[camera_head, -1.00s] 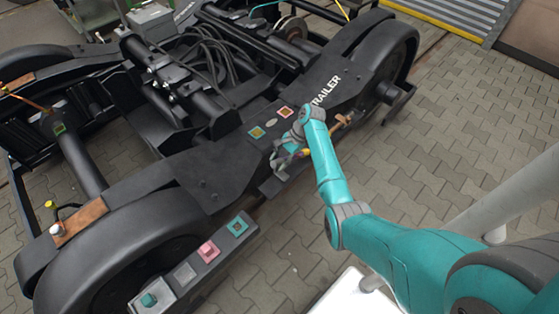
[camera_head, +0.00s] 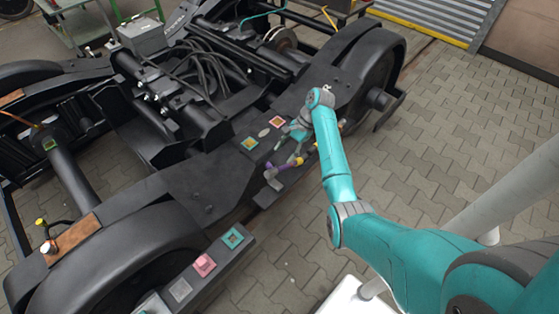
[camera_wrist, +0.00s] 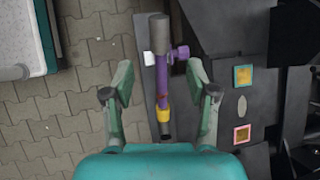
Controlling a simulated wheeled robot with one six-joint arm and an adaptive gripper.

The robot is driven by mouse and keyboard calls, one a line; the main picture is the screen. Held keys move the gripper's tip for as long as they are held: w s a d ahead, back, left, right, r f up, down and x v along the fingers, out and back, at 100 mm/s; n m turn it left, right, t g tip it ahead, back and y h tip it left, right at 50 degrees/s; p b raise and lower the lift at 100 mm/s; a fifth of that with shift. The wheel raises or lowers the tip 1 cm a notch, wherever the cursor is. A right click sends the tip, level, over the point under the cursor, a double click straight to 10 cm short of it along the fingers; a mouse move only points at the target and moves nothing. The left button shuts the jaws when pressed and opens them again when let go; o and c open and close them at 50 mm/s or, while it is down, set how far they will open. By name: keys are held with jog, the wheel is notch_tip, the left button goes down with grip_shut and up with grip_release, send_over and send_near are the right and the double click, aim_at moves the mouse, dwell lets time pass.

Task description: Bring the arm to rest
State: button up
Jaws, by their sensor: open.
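My gripper (camera_head: 287,141) hangs at the end of my teal arm, over the near side of the black bogie frame (camera_head: 205,185). In the wrist view my gripper (camera_wrist: 160,85) has its two grey-green fingers spread wide. Between them shows a purple and yellow rod-like part (camera_wrist: 162,85) with a grey end, beside the frame's edge. The same part (camera_head: 292,162) shows just below the gripper in the head view. Nothing is seen held; whether a finger touches the part cannot be told.
A panel with teal, pink and grey squares (camera_head: 204,265) lies along the frame's near side. A wheel (camera_head: 377,98) stands to the right.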

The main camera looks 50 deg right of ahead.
jog(key=shift+v, duration=0.9)
